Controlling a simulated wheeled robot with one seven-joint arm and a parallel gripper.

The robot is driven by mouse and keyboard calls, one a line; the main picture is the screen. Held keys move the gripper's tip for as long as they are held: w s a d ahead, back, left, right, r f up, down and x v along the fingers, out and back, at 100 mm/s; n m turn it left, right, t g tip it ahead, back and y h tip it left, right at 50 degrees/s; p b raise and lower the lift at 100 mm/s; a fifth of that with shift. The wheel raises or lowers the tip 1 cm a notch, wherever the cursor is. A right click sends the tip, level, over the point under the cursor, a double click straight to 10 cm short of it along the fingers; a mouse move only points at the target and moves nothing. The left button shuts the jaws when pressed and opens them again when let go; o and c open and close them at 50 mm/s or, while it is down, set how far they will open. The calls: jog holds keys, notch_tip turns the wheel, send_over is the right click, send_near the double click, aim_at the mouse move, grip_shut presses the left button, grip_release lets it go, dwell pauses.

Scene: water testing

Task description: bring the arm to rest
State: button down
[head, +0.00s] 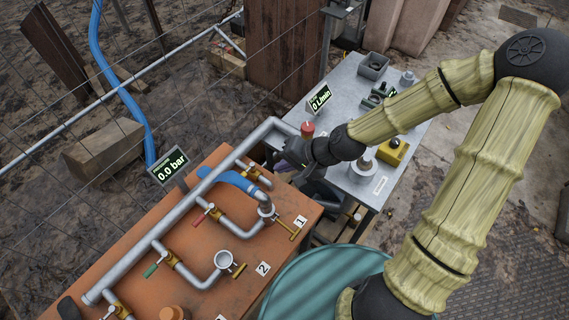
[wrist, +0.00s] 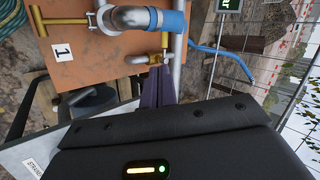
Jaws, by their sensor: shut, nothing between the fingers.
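My gripper (head: 284,166) is at the end of my bent arm, between the grey bench and the orange pipe stand. Its purple fingers are together and empty in the wrist view (wrist: 166,90), pointing toward the stand's pipework. In the head view the wrist partly hides the fingers. I cannot tell the exact gap between the fingertips and the pipe.
Displays read 0.0 bar (head: 169,166) and 0 L/min (head: 320,98). The grey bench (head: 345,85) holds a red-topped item (head: 307,129) and a yellow box (head: 393,152). A green barrel (head: 315,280) stands in front.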

jog(key=shift+d+r, duration=0.1)
jog(key=shift+d, duration=0.1)
dwell(0.5)
jog(key=s+d+n+h, duration=0.2)
jog(key=d+h, duration=0.3)
jog(key=d, duration=0.3)
jog(key=s+d+r+n+h+p, duration=0.1)
jog(key=s+d+r+h, duration=0.1)
jog(key=d+r, duration=0.7)
jog(key=shift+s+d+r+h, duration=0.3)
jog(key=shift+d+h, duration=0.2)
jog(key=shift+d, duration=0.15)
jog(key=shift+s, duration=0.2)
jog(key=shift+w+a, duration=0.1)
jog(key=shift+a, duration=0.1)
